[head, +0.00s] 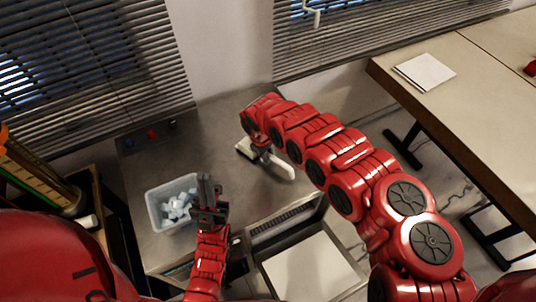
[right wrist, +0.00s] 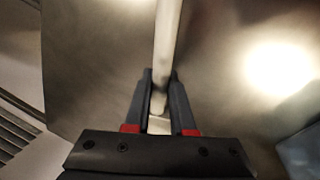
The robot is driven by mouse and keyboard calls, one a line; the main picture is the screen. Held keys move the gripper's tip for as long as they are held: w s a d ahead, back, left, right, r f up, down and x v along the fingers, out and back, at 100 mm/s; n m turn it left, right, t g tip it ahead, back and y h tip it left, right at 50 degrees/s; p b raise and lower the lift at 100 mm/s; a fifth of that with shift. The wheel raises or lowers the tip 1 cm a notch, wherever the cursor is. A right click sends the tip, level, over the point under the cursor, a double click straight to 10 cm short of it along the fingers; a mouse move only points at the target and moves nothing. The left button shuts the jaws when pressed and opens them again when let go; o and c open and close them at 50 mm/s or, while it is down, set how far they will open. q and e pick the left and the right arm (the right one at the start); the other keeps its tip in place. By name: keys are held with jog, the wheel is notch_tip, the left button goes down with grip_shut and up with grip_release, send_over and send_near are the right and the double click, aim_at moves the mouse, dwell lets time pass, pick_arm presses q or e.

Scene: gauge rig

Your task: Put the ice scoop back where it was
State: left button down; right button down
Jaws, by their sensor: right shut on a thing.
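The pale ice scoop (head: 283,168) is at the middle of the steel counter (head: 215,125) in the head view. My right gripper (head: 262,155) is shut on it, and a white part shows on either side of the fingers. In the right wrist view the long pale scoop (right wrist: 166,45) runs up from between the fingertips of my right gripper (right wrist: 160,85). I cannot tell whether the scoop touches the counter. My left gripper (head: 207,188) is upright beside the ice bin's right edge; its finger gap is unclear.
A translucent bin (head: 152,208) with bluish ice cubes (head: 178,206) stands on the counter's left. Red and blue knobs (head: 152,134) are at the back left. A pale table (head: 480,95) with white paper (head: 424,72) is at right. An open compartment (head: 285,228) is in front.

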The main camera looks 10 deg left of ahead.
jog(key=shift+f+b, duration=0.6)
jog(key=shift+f, duration=0.1)
jog(key=c, duration=0.7)
grip_release()
jog(key=shift+r, duration=0.1)
jog(key=s+r, duration=0.1)
jog(key=r, duration=0.4)
jog(key=s+a+r, duration=0.1)
jog(key=r, duration=1.1)
jog(key=shift+s+a, duration=0.4)
